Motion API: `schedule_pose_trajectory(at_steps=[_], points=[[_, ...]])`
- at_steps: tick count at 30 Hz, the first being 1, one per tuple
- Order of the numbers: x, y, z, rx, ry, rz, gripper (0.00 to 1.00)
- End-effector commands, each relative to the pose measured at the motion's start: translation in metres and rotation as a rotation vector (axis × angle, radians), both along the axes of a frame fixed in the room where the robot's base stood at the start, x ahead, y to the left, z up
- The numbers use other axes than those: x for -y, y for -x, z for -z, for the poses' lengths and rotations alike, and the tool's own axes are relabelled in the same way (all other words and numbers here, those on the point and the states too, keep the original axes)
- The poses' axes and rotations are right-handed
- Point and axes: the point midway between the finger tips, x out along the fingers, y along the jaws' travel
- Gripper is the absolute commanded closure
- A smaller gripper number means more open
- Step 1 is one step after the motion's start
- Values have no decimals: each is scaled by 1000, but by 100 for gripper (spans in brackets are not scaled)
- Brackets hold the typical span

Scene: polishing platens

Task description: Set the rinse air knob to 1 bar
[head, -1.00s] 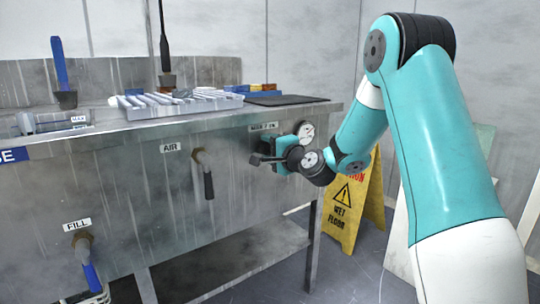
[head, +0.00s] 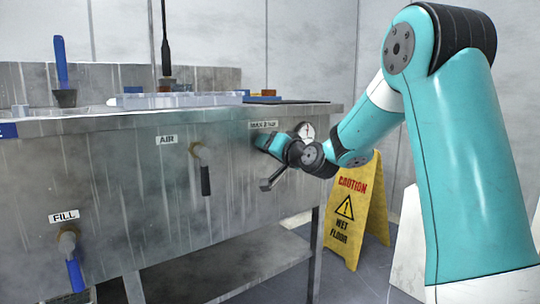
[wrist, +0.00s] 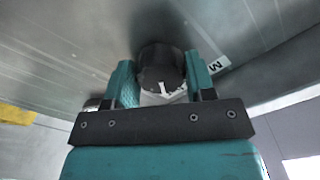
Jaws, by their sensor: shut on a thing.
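The dark round rinse air knob (wrist: 160,58) sits on the steel front panel, with a pale marked collar or face at its near side. My gripper (wrist: 160,80) is shut on it, one teal finger on each side. In the head view my gripper (head: 268,143) reaches the panel below the "MAX 2 BAR" label (head: 263,125) and hides the knob. The round white gauge (head: 307,131) shows just above my wrist; its needle is too small to read.
An AIR valve with a dark handle (head: 205,180) and a FILL valve with a blue handle (head: 75,275) stick out of the panel to the left. A yellow wet-floor sign (head: 357,210) stands behind my arm. Trays (head: 175,99) lie on the bench top.

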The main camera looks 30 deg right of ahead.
Motion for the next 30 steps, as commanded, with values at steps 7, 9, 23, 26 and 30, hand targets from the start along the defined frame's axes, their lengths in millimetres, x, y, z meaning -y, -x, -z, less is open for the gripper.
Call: schedule_pose_trajectory(at_steps=[7,9,23,26,30], points=[[-1,0,3,-1,90,-3,74],[-1,0,3,0,104,-3,74],[-1,0,2,-2,120,-3,74],[-1,0,2,-1,119,-3,39],[0,0,1,0,120,-1,25]])
